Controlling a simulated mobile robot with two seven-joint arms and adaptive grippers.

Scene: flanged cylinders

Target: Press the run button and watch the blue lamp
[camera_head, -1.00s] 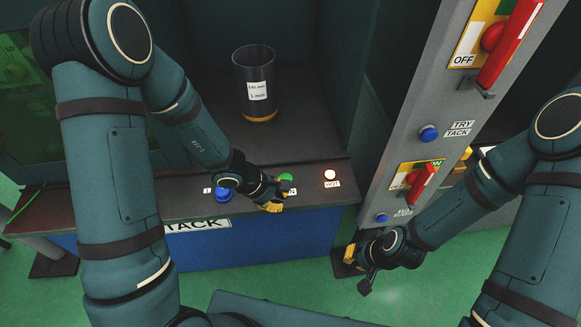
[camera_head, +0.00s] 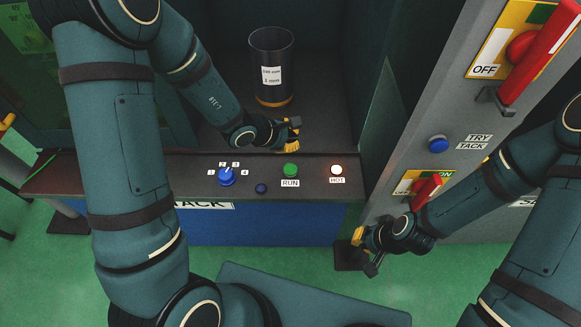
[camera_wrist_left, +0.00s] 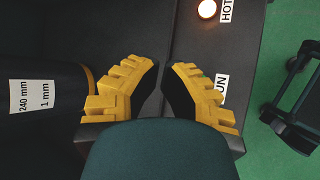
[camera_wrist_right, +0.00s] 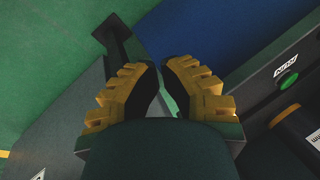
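The green RUN button (camera_head: 291,170) is on the front panel, uncovered in the head view; it also shows in the right wrist view (camera_wrist_right: 289,81). A small dark blue round piece (camera_head: 261,188), apparently the blue lamp, sits left of it and looks unlit. My left gripper (camera_head: 294,132) is behind and above the button, apart from it. Its fingertips come together with nothing between them in the left wrist view (camera_wrist_left: 161,70). My right gripper (camera_head: 357,243) is low beside the grey post, empty, with fingertips together in the right wrist view (camera_wrist_right: 160,65).
A blue selector knob (camera_head: 226,176) and a lit HOT lamp (camera_head: 337,169) share the panel. A dark labelled cylinder (camera_head: 271,70) stands behind my left gripper. The grey post (camera_head: 415,125) at right carries a blue TRY TACK button (camera_head: 438,144) and red switch handles (camera_head: 538,50).

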